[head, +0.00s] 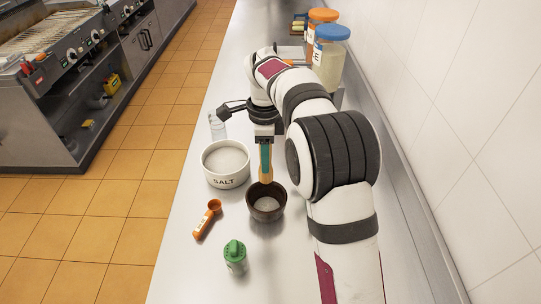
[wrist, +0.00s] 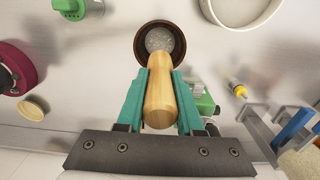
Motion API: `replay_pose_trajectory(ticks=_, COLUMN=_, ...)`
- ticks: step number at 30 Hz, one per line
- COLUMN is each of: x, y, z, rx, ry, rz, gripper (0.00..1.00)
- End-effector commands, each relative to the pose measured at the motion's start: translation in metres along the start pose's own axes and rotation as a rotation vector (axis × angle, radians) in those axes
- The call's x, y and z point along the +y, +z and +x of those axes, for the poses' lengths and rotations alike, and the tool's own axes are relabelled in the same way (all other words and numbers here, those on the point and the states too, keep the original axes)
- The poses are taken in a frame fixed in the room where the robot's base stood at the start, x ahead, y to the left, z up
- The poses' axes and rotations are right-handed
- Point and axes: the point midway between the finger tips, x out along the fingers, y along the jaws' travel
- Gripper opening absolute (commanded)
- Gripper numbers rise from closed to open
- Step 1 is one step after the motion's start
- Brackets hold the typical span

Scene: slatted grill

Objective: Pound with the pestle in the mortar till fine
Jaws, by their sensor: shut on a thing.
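The dark brown mortar (head: 280,208) stands on the steel counter with pale grains (head: 267,203) in it. It also shows at the top of the wrist view (wrist: 180,38), where the grains look coarse and greyish white. My gripper (head: 265,158) is shut on the light wooden pestle (head: 266,175), with a teal finger on each side of it. In the wrist view the pestle (wrist: 160,92) lies between the fingers and points toward the mortar. Its lower end is at the mortar's back rim in the head view; I cannot tell whether it touches the rim.
A white salt bowl (head: 225,180) stands just left of the mortar. An orange scoop (head: 207,220) and a green-topped shaker (head: 235,258) are in front. A clear bottle (head: 217,128) is behind the bowl. Jars (head: 330,55) stand at the back, by the right wall.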

Motion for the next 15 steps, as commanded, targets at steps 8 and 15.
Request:
replay_pose_trajectory(ticks=8, x=0.001, y=0.000, z=0.033, rx=0.000, ry=0.003, rz=0.001, gripper=0.00)
replay_pose_trajectory(ticks=15, x=0.000, y=0.000, z=0.060, rx=0.000, ry=0.001, rz=0.001, gripper=0.00)
